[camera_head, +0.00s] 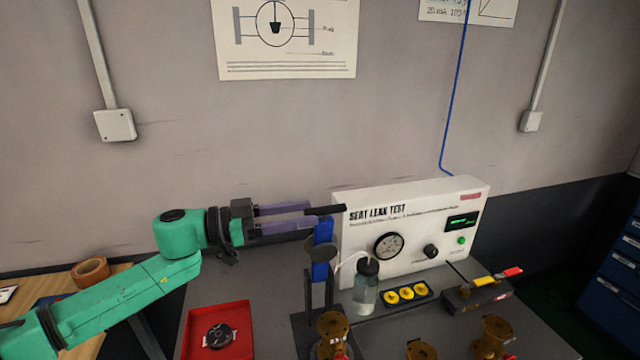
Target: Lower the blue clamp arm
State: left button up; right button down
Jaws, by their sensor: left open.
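The blue clamp arm (322,252) stands upright on a dark clamp stand, in front of the left end of the white leak test box. My left gripper (320,218) reaches in from the left with its fingers pointing right. It is open, and its fingertips are at the top end of the blue arm. The lower fingertip is partly hidden there, and I cannot tell whether a finger touches the arm. A brass valve body (333,326) sits at the foot of the stand. My right gripper is not in view.
The white SEAT LEAK TEST box (420,225) stands behind. A clear bottle (366,290) stands close right of the clamp, beside yellow parts in a black holder (406,294). A red tray (217,330) with a dark round part lies left. More brass valve parts (494,336) are at front right.

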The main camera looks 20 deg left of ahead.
aim_at(322, 211)
pick_arm(q)
jog(key=x, duration=0.1)
jog(key=p+x, duration=0.1)
jog(key=x, duration=0.1)
jog(key=shift+w+d+r, duration=0.15)
jog(key=shift+d+r, duration=0.05)
jog(key=shift+d, duration=0.05)
jog(key=shift+w+d+f, duration=0.2)
jog(key=shift+d+f, duration=0.05)
jog(key=shift+d, duration=0.15)
jog(key=shift+a, duration=0.1)
jog(key=shift+c, duration=0.4)
grip_shut()
dwell(0.3)
